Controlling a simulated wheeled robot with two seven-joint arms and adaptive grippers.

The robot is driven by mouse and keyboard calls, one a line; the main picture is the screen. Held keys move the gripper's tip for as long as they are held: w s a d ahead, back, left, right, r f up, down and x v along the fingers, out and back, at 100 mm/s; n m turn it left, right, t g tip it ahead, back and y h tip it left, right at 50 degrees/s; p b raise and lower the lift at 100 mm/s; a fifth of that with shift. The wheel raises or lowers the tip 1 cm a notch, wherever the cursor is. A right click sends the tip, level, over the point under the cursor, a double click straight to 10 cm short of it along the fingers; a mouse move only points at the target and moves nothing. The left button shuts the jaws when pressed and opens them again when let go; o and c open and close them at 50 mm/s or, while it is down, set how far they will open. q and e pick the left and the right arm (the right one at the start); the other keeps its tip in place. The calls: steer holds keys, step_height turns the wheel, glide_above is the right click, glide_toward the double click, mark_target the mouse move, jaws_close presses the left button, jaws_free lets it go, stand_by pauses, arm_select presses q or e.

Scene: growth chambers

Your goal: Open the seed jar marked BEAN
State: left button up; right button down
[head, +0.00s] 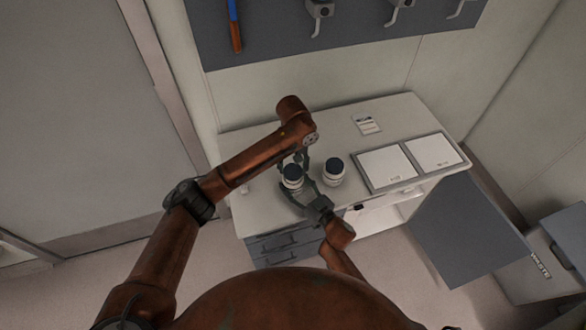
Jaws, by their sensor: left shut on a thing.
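Two white jars with dark lids stand on the pale bench (385,122): a left jar (292,184) and a right jar (334,177). Their labels are too small to read, so I cannot tell which is marked BEAN. My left gripper (294,165) comes down from above and is shut on the left jar's dark lid (292,171). My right gripper (300,189) reaches in from the front, its fingers at either side of the left jar's body. I cannot tell whether they press on it. The lid appears to sit on the jar.
A grey tray (361,181) with two white panels lies on the bench's right side. A small labelled card (366,124) lies behind. Drawers (285,243) are below at the left, with an open grey door (462,235) at the right. Tools hang on a wall panel (270,35).

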mark_target(293, 169)
arm_select(q)
steer(key=shift+r, duration=0.1)
arm_select(e)
steer(key=shift+d+f, duration=0.15)
steer(key=shift+f, duration=0.3)
arm_select(q)
steer(key=shift+r, duration=1.9)
arm_select(e)
steer(key=c, duration=1.2)
jaws_free()
steer(key=shift+c, duration=0.2)
arm_select(q)
steer(key=shift+w+f, duration=0.1)
arm_select(e)
steer(key=o, duration=0.3)
steer(key=shift+r, duration=0.1)
steer(key=shift+o, duration=1.3)
steer(key=shift+r, duration=0.15)
